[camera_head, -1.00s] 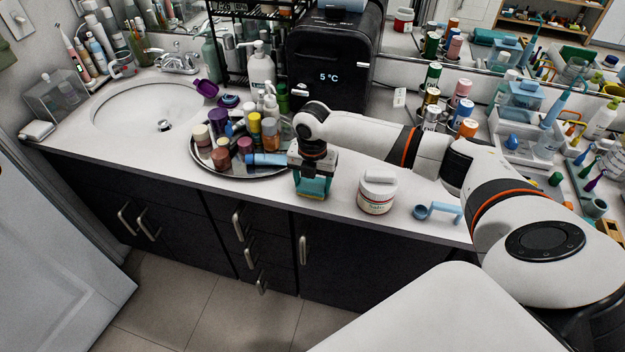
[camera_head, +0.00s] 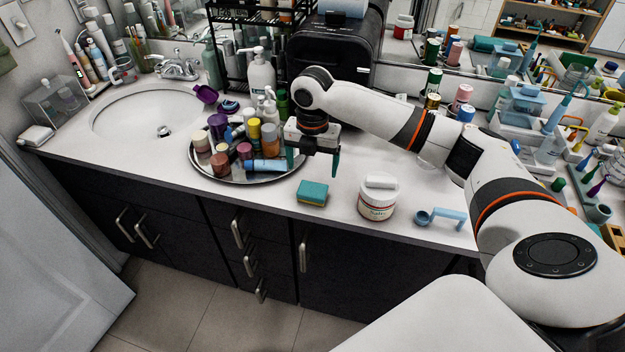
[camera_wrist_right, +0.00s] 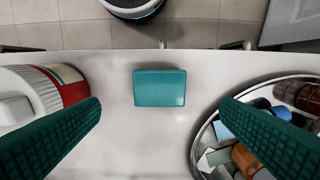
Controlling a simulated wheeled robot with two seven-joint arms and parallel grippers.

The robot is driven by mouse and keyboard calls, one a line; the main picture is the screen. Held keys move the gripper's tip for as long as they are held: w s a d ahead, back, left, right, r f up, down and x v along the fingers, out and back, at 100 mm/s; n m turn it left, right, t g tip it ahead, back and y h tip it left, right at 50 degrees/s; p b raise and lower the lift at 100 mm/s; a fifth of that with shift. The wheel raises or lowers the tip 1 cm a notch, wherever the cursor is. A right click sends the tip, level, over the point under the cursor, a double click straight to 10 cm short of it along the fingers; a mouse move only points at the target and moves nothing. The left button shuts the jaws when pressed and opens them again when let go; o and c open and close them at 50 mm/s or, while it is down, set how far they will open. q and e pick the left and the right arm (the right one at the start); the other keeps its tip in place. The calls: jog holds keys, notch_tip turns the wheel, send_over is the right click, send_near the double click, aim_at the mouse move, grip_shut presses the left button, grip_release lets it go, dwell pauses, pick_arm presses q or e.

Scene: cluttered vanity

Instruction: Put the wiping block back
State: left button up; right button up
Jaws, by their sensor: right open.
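The wiping block (camera_head: 313,192) is a small teal block with a yellowish lower layer. It lies flat on the white counter near the front edge, between the round tray and the white jar. In the right wrist view the block (camera_wrist_right: 160,88) shows its teal top, with bare counter around it. My right gripper (camera_head: 313,165) is open and empty above the counter, just behind the block and apart from it. Its two green fingers (camera_wrist_right: 160,120) stand wide apart at either side of the right wrist view. My left gripper is not in view.
A round metal tray (camera_head: 228,178) crowded with bottles stands left of the block. A white lidded jar (camera_head: 378,203) stands to its right, then a blue scoop-like item (camera_head: 440,216). A black cooler (camera_head: 335,58) is behind. The counter's front edge is close to the block.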

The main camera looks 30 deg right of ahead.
notch_tip(320, 180, up, 3)
jog(key=shift+r, duration=0.2)
dwell(0.5)
